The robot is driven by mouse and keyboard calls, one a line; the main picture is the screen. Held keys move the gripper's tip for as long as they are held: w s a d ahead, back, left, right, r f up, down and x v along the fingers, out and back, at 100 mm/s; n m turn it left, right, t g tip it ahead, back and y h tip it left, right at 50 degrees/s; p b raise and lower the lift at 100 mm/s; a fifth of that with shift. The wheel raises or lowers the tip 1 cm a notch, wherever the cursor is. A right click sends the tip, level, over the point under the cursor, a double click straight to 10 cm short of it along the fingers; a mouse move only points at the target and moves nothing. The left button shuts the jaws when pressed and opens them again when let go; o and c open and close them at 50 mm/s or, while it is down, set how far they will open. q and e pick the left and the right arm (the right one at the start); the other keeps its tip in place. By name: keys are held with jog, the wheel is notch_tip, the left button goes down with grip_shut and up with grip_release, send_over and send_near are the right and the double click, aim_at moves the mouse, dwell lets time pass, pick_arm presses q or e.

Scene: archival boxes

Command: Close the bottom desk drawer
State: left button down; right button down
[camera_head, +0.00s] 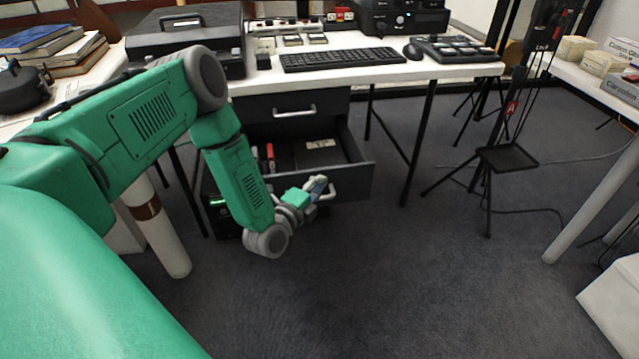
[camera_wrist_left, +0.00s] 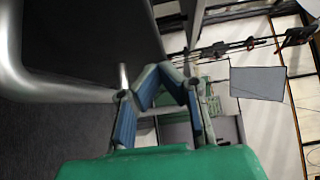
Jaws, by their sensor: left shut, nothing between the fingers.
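The desk drawer unit has a shut dark upper drawer (camera_head: 290,107) with a silver handle. Below it the bottom drawer (camera_head: 352,178) is pulled out, with small items inside, one of them red. My left gripper (camera_head: 318,184) is shut and empty, at the front of the open drawer near its handle (camera_head: 331,191). I cannot tell from the head view whether it touches the front. The left wrist view shows the gripper's blue-padded fingers (camera_wrist_left: 162,76) beside a dark panel (camera_wrist_left: 90,40) and a silver bar handle (camera_wrist_left: 60,88). My right gripper is not in view.
The white desk (camera_head: 460,69) above holds a keyboard (camera_head: 342,59), a mouse and equipment. Thin black desk legs (camera_head: 418,140) stand right of the drawer. A black tripod stand (camera_head: 507,157) is farther right. Carpet (camera_head: 400,270) in front is clear.

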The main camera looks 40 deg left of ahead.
pick_arm(q)
jog(key=shift+w+a+f, duration=0.1)
jog(key=shift+w+a, duration=0.45)
jog(key=shift+a, duration=0.3)
jog(key=shift+d, duration=0.3)
jog(key=shift+a, duration=0.1)
